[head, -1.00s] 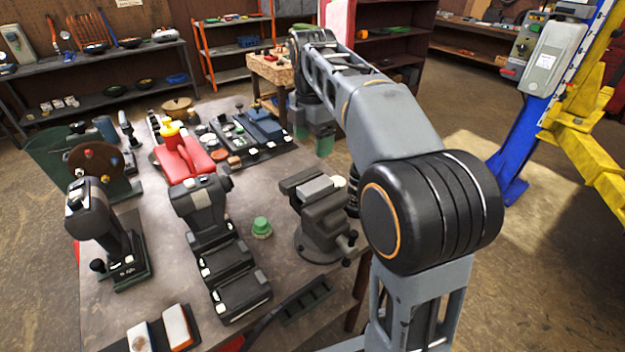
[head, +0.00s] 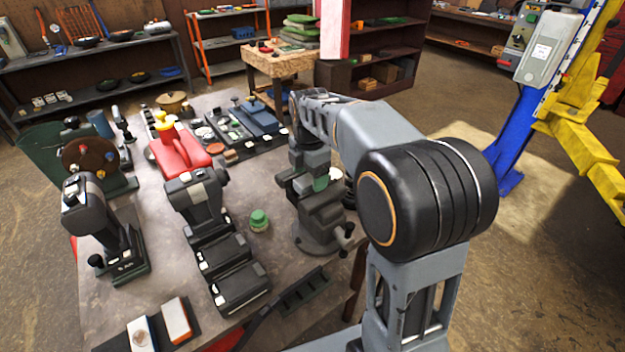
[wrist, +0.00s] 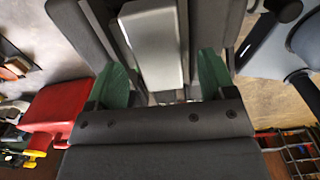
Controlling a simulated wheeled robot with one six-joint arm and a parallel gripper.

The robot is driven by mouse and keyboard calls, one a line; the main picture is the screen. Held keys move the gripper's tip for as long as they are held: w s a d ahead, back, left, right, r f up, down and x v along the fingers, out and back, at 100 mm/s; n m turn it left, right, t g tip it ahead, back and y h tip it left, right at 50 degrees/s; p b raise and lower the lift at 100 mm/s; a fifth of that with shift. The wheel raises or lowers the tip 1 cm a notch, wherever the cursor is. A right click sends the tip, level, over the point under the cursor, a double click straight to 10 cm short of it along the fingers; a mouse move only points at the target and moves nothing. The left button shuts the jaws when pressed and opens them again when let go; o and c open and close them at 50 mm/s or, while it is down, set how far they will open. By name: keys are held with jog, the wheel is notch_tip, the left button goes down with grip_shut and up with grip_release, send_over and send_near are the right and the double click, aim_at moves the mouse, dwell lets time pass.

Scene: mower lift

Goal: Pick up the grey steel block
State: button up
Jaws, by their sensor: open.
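The grey steel block (wrist: 152,45) lies in the vise, with dark jaws (wrist: 215,20) on both sides of it in the wrist view. My gripper (wrist: 162,80) is open, with its green fingertips apart, one to the left and one to the right of the block's near end. I cannot tell whether they touch it. In the head view my gripper (head: 318,183) is down at the top of the dark vise (head: 318,232), and the block is mostly hidden behind it.
A green-capped item (head: 259,220) stands left of the vise. Cordless drills (head: 195,198), batteries (head: 240,287) and a red tool (head: 178,152) crowd the bench's left and middle. A small dark tray (head: 303,291) lies at the front edge. The red tool also shows in the wrist view (wrist: 55,108).

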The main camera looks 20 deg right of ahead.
jog(key=shift+f, duration=0.45)
jog(key=shift+c, duration=0.4)
jog(key=c, duration=1.2)
jog(key=shift+r, duration=0.1)
